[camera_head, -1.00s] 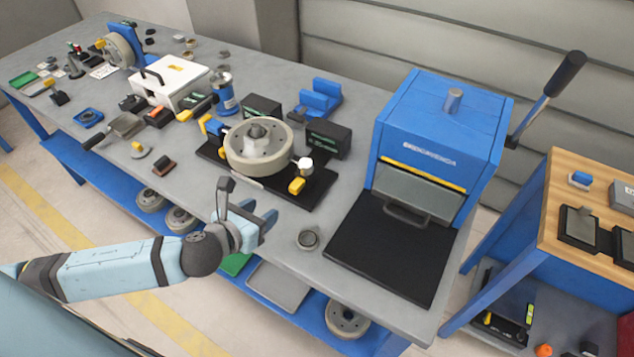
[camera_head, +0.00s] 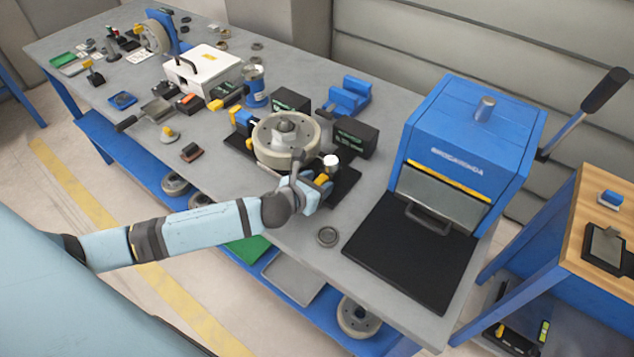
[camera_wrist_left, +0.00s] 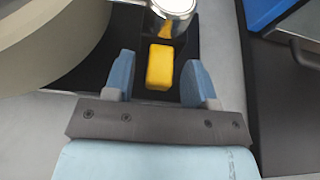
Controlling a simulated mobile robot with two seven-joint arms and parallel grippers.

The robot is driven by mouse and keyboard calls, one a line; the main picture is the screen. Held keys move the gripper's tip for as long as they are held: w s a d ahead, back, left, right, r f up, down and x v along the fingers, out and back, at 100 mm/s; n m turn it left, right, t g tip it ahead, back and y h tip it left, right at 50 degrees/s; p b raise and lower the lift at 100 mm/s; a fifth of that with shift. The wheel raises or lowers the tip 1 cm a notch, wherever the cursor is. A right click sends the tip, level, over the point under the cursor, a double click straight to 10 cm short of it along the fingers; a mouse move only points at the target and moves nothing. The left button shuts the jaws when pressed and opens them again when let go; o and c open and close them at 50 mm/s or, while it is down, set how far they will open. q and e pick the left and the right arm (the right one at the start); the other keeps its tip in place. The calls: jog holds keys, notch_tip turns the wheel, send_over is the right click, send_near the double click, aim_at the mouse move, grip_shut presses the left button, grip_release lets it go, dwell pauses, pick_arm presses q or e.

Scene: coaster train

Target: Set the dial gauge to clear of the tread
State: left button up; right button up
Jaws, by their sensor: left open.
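The dial gauge (camera_head: 331,161), with a round pale face, stands on a black base plate (camera_head: 345,184) beside the grey wheel (camera_head: 270,153). In the left wrist view the gauge's silver rim (camera_wrist_left: 174,8) is cut by the top edge. A yellow block (camera_wrist_left: 159,68) is just below it there, apparently the gauge's handle. My left gripper (camera_head: 318,187) is at the front right of the wheel. In the left wrist view its open fingers (camera_wrist_left: 158,76) stand either side of the yellow block, with gaps on both sides. The wheel's tread (camera_wrist_left: 55,50) is left of the fingers. My right gripper is out of view.
A blue press (camera_head: 465,135) with a black mat (camera_head: 400,255) stands to the right. A small grey ring (camera_head: 327,237) lies near the front edge. Dark boxes (camera_head: 355,138) stand behind the wheel.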

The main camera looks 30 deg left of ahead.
aim_at(328, 199)
pick_arm(q)
grip_shut()
jog(key=shift+s+d+r+p, duration=0.15)
jog(key=shift+d+p, duration=0.3)
jog(key=shift+d, duration=0.4)
jog(key=shift+s+d+f+p, duration=0.1)
jog(key=shift+d+p, duration=0.35)
jog(key=shift+d, duration=0.4)
jog(key=shift+c, duration=0.5)
grip_release()
jog(key=shift+d, duration=0.1)
jog(key=shift+o, duration=0.5)
